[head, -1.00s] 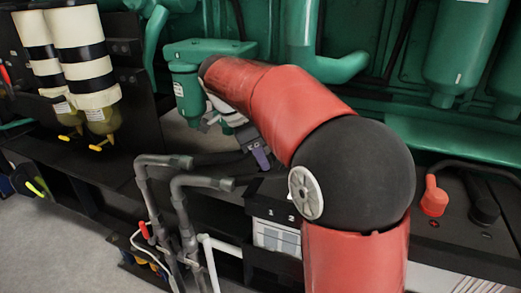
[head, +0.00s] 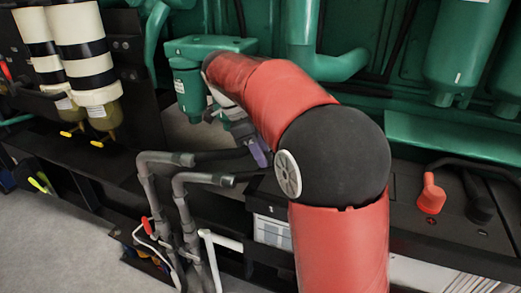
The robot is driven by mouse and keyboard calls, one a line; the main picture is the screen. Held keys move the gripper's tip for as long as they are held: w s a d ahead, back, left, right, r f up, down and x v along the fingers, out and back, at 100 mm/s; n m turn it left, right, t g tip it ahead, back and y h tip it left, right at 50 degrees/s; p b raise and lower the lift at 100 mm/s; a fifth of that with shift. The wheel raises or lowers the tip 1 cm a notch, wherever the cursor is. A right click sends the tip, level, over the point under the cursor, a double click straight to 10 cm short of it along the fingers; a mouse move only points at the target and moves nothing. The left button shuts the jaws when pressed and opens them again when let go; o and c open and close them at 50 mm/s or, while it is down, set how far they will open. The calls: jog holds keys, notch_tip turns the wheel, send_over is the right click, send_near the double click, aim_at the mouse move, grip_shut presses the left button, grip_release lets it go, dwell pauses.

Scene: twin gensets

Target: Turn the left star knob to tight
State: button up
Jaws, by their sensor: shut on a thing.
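My red arm reaches up from the lower right and bends left, and its wrist folds down in front of the green engine. My gripper (head: 258,152) is partly hidden behind the arm, just left of my dark round elbow joint. A grey body and a purple part of it show, low over the dark ledge beside the ends of the grey pipes. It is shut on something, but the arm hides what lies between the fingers. I cannot make out either star knob, its shape or how far it is turned.
Grey pipes (head: 180,195) rise close left of my gripper. A battery box (head: 270,232) stands below it. A green filter housing (head: 188,88) is behind the wrist. Cream-and-black cylinders (head: 88,55) stand left. A red terminal cap (head: 431,195) sits right. Grey floor (head: 60,250) is clear at lower left.

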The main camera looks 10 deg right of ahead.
jog(key=o, duration=1)
jog(key=shift+r, duration=0.1)
jog(key=v, duration=0.7)
jog(key=shift+r, duration=0.25)
jog(key=shift+w+a, duration=0.1)
jog(key=shift+a, duration=0.05)
jog(key=s+d+n+t, duration=0.1)
jog(key=s+n, duration=0.2)
jog(key=s, duration=0.1)
jog(key=s+d+f+n+t+y, duration=0.1)
jog(key=s+n, duration=0.3)
jog(key=s+d+f+n+t+y, duration=0.1)
jog(key=s+n, duration=0.2)
jog(key=shift+s+d+n, duration=0.3)
jog(key=shift+s+d, duration=0.05)
jog(key=shift+s, duration=0.05)
jog(key=s+f+n+t+y, duration=0.2)
jog(key=s+f+n+t, duration=0.2)
jog(key=s+f+n, duration=0.6)
jog(key=shift+s+d+n, duration=0.15)
jog(key=shift+s+n, duration=0.45)
jog(key=shift+s, duration=0.5)
